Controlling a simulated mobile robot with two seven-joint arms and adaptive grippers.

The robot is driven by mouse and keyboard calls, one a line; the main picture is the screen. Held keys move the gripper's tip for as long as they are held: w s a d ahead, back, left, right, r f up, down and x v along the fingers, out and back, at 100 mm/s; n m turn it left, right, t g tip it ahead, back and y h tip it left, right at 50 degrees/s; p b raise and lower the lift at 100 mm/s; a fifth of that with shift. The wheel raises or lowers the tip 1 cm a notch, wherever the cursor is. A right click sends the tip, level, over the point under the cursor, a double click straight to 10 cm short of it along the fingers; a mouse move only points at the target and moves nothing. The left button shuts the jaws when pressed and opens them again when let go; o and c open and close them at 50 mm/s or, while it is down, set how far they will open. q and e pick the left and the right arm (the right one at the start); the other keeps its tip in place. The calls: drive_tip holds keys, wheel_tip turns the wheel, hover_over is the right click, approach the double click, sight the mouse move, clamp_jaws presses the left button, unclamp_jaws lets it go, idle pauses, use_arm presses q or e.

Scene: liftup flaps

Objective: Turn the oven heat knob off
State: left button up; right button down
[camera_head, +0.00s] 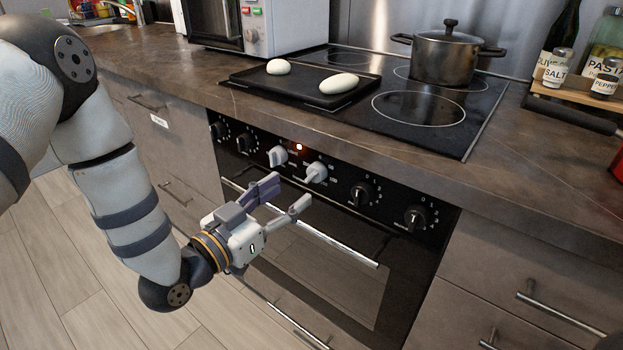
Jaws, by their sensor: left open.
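The oven's black control panel (335,190) carries a row of knobs. Two are light grey: a left grey knob (277,157) and a right grey knob (316,173). A red indicator light (299,147) glows above and between them. Their labels are too small to read, so I cannot tell which sets the heat. My left gripper (288,194) is open and empty, in front of the oven, just below the two grey knobs and apart from them. Its fingers point up and right toward the panel. My right gripper is out of view.
Black knobs sit on both sides of the grey ones, including one at the right (416,218). The oven handle (340,250) runs across below the panel. Above, a baking tray (250,80) with two pale dough pieces and a pot (445,58) stand on the cooktop.

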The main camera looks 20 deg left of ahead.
sight(310, 178)
use_arm(q)
drive_tip(key=x, duration=0.6)
drive_tip(key=shift+w+d, duration=0.15)
drive_tip(key=shift+w, duration=0.25)
drive_tip(key=c, duration=1.2)
